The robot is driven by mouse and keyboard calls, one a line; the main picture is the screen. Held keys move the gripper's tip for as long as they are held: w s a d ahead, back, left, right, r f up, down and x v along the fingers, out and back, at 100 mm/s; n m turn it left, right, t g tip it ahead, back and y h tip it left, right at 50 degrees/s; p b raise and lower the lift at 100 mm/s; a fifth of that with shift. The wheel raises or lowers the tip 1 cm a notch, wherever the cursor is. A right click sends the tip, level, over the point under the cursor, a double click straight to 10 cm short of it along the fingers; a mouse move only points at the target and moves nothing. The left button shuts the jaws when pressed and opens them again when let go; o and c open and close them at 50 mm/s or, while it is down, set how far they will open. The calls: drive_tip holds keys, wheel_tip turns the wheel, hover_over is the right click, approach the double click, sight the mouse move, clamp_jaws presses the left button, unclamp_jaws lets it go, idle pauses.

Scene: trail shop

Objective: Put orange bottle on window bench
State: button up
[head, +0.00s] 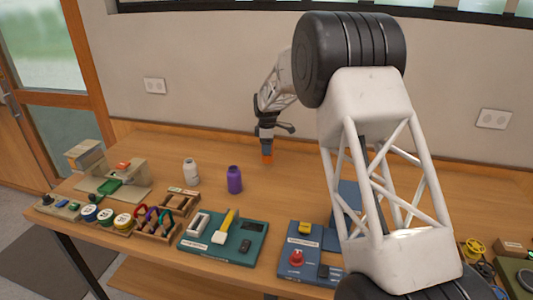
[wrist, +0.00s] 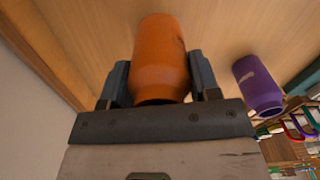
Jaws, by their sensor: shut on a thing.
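The orange bottle (wrist: 160,50) is between the two fingers of my gripper (wrist: 160,78) in the wrist view. The gripper is shut on it. In the head view only a small orange part of the bottle (head: 267,158) shows below my gripper (head: 267,149), over the back middle of the wooden bench (head: 215,150). This bench runs along the wall below the window. I cannot tell whether the bottle touches the bench top or is held just above it.
A purple bottle (head: 234,180) and a white bottle (head: 191,171) stand on the bench to the left. Tool trays (head: 200,247), a carabiner rack (head: 157,233) and tape rolls (head: 106,217) line the front. The bench top around the orange bottle looks clear.

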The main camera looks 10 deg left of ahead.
drive_tip(key=shift+w+a, duration=0.2)
drive_tip(key=shift+w, duration=0.2)
drive_tip(key=shift+f, duration=1.75)
drive_tip(key=shift+f, duration=0.15)
drive_tip(key=o, duration=1)
drive_tip(key=shift+o, duration=0.2)
wheel_tip(320, 180, up, 12)
drive_tip(key=shift+r, duration=0.1)
